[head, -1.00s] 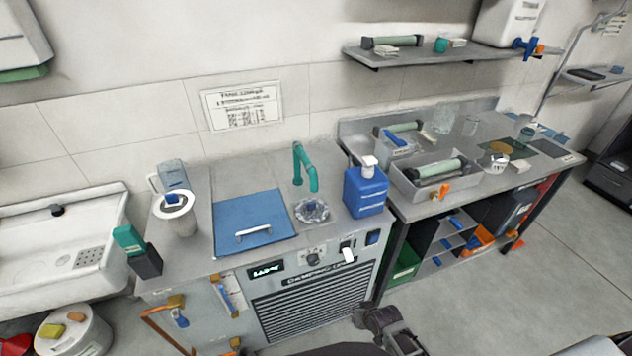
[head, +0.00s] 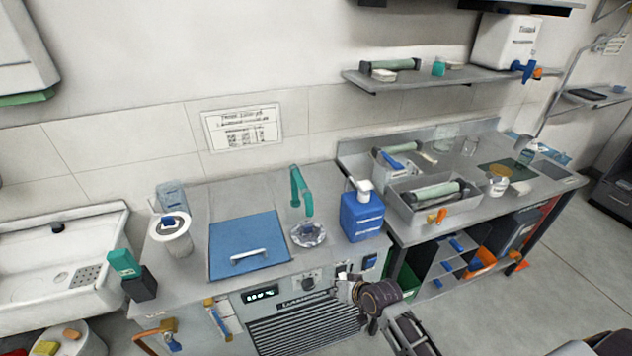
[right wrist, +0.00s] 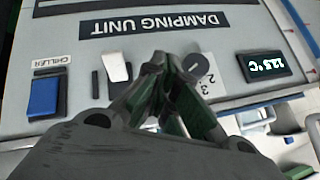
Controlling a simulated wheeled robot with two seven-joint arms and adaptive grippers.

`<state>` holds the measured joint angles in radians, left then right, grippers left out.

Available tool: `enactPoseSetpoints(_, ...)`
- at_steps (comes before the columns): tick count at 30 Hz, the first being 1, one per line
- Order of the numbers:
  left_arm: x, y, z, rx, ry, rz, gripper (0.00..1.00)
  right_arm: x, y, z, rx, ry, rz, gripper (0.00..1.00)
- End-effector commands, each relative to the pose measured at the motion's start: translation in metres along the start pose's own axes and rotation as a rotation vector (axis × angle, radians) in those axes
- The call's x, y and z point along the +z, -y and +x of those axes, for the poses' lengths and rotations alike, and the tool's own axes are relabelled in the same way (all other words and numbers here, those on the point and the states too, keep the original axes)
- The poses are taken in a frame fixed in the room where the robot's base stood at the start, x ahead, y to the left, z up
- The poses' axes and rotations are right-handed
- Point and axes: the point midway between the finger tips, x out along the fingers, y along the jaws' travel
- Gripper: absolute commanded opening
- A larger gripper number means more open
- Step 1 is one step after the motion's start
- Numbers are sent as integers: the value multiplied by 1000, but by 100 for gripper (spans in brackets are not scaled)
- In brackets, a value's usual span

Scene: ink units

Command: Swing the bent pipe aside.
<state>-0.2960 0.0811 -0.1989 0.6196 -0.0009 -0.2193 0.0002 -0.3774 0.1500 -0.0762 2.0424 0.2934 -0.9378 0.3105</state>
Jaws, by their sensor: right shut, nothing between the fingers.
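The bent pipe (head: 302,190) is a teal, hooked spout. It stands upright on the worktop of the damping unit, and its mouth points down over a round drain with clear, glassy pieces (head: 308,235). My right gripper (head: 343,287) is in front of the unit's front panel, below and to the right of the pipe and well apart from it. Its fingers are shut and empty. In the right wrist view the closed fingertips (right wrist: 168,66) are near the panel, between a white switch (right wrist: 116,66) and a round dark knob (right wrist: 196,65). My left gripper is not in view.
A blue lid (head: 249,238) with a white handle lies left of the pipe. A blue pump bottle (head: 362,216) stands right of it.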

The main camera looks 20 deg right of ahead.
Motion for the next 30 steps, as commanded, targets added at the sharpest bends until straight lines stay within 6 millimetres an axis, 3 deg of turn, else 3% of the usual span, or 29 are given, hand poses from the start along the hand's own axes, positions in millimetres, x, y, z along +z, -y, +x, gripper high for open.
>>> enactPoseSetpoints(8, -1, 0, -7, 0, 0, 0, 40, -71, 36, -28, -139, -145, 169, 0)
enactPoseSetpoints(17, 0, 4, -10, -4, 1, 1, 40, -143, 54, -42, -312, -302, 403, 0)
enactPoseSetpoints(24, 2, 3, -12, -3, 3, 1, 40, -207, 63, -68, -482, -427, 613, 0)
enactPoseSetpoints(30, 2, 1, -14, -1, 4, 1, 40, -243, 64, -86, -591, -492, 743, 0)
